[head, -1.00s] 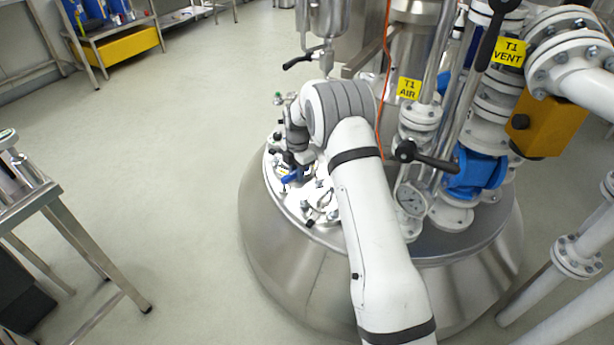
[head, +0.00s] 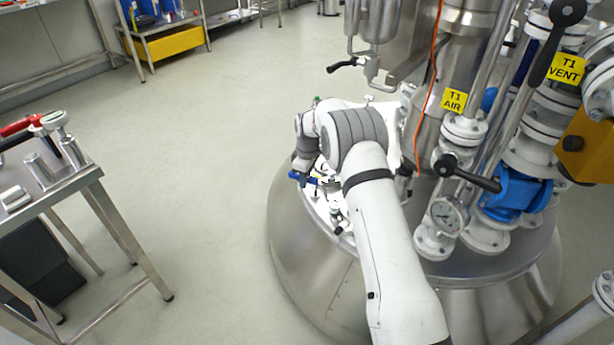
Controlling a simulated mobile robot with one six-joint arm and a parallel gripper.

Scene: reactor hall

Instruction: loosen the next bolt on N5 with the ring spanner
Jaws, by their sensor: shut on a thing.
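My gripper (head: 304,177) is small in the head view, at the left rim of the steel vessel's lid (head: 480,258), partly hidden by my own wrist. It is shut on a blue piece, which looks like the ring spanner (head: 299,177), lying roughly level at the lid's edge. The spanner's ring end is not clear, and I cannot tell whether it sits on a bolt. Small fittings (head: 337,214) show on the lid just below and right of the gripper. The N5 nozzle and its bolts cannot be told apart; no N5 label is readable.
Right of my arm stand a gauge (head: 447,214), a black-handled valve (head: 466,172), a blue valve (head: 517,193) and pipes labelled T1 AIR (head: 454,100) and T1 VENT (head: 566,69). A steel table (head: 78,180) with parts stands left. Floor between is clear.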

